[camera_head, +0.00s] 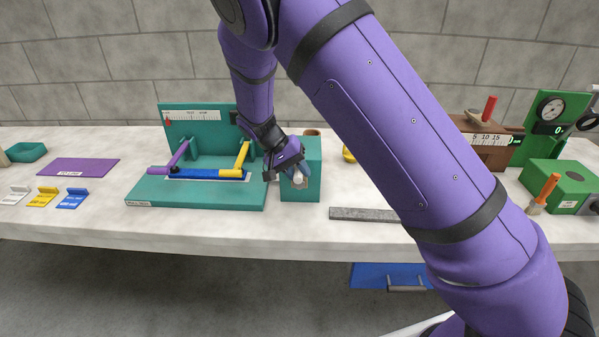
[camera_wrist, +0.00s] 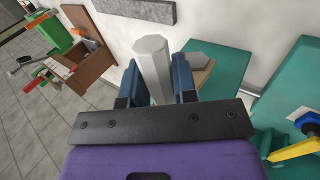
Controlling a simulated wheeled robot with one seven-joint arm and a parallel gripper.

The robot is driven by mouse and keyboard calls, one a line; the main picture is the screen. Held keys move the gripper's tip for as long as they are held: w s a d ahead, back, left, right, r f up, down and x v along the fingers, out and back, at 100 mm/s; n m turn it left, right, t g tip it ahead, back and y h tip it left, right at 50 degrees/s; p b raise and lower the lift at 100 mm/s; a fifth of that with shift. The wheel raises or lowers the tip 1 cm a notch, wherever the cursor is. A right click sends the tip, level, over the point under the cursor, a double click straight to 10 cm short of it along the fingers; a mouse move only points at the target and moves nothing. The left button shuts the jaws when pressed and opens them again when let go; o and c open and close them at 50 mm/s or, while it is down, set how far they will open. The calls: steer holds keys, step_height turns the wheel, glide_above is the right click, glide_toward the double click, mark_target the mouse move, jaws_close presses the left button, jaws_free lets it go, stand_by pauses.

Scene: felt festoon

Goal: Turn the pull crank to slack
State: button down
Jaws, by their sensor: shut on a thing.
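The pull crank shows in the wrist view as a light grey, many-sided handle (camera_wrist: 152,62) with a tan-edged part (camera_wrist: 204,72) beside it. My gripper (camera_wrist: 158,82) has one blue finger on each side of the handle and is shut on it. In the head view my gripper (camera_head: 294,176) is at the front of a teal box (camera_head: 312,160). Only a small pale bit of the crank (camera_head: 299,182) shows there; the rest is hidden by my gripper. Left of the box is a teal stand (camera_head: 200,150) with a scale, a purple lever (camera_head: 178,155), a yellow lever (camera_head: 242,157) and a blue strip (camera_head: 205,174).
A grey bar (camera_head: 365,214) lies on the table right of the box. A green gauge unit (camera_head: 545,122) and an orange-handled tool (camera_head: 545,192) stand farther right. Small coloured tags (camera_head: 42,197) and a purple mat (camera_head: 78,167) lie at left. My arm crosses above the table.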

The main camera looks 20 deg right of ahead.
steer(key=shift+s+f, duration=0.1)
steer(key=shift+f, duration=0.05)
steer(key=c, duration=0.9)
jaws_free()
steer(key=shift+a, duration=0.1)
steer(key=v, duration=1)
steer(key=shift+a+r, duration=0.2)
steer(key=shift+r, duration=0.15)
